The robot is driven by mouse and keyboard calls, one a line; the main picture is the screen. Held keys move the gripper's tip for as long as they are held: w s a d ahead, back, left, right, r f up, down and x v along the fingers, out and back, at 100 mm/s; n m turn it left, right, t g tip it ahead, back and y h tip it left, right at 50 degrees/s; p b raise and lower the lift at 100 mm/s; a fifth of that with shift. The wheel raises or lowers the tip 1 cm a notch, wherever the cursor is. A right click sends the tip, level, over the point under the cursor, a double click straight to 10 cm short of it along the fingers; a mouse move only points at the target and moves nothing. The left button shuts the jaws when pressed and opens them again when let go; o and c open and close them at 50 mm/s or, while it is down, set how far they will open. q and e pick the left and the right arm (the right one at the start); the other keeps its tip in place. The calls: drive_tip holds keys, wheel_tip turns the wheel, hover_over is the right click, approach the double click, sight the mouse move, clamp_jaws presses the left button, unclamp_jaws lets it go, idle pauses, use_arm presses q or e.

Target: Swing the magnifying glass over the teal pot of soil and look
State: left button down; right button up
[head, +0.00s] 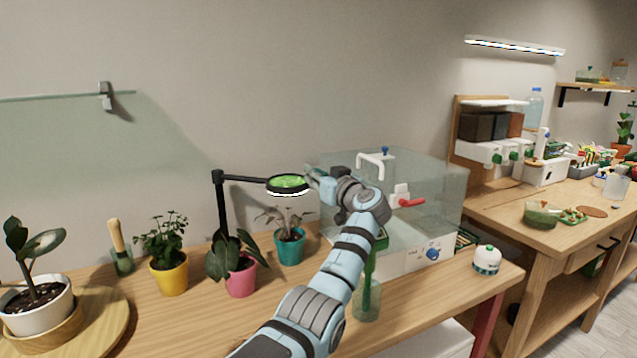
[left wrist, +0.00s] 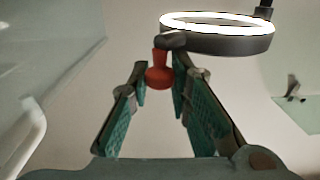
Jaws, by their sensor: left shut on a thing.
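The magnifying glass (head: 288,191) is a dark round lens with a lit ring, hung from a black jointed arm (head: 245,179). Its lens shows bright green. The teal pot (head: 290,252) stands on the wooden counter below the lens and holds a drooping, brownish-leaved plant. In the left wrist view the lit ring (left wrist: 218,36) is at the top, with a red knob (left wrist: 159,76) on its rim. My left gripper (head: 313,177) is at the lens's right side, shut on the red knob, which sits between its fingers (left wrist: 160,84). My right gripper is out of view.
A pink pot (head: 241,280) and a yellow pot (head: 173,279) stand left of the teal pot. A clear box with a red-handled tap (head: 410,202) is close on the right. A white lidded jar (head: 487,261) stands near the counter's right end.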

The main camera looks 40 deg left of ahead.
use_arm(q)
drive_tip(key=c, duration=1.5)
unclamp_jaws()
wheel_tip(320, 180, up, 10)
drive_tip(key=shift+f, duration=0.1)
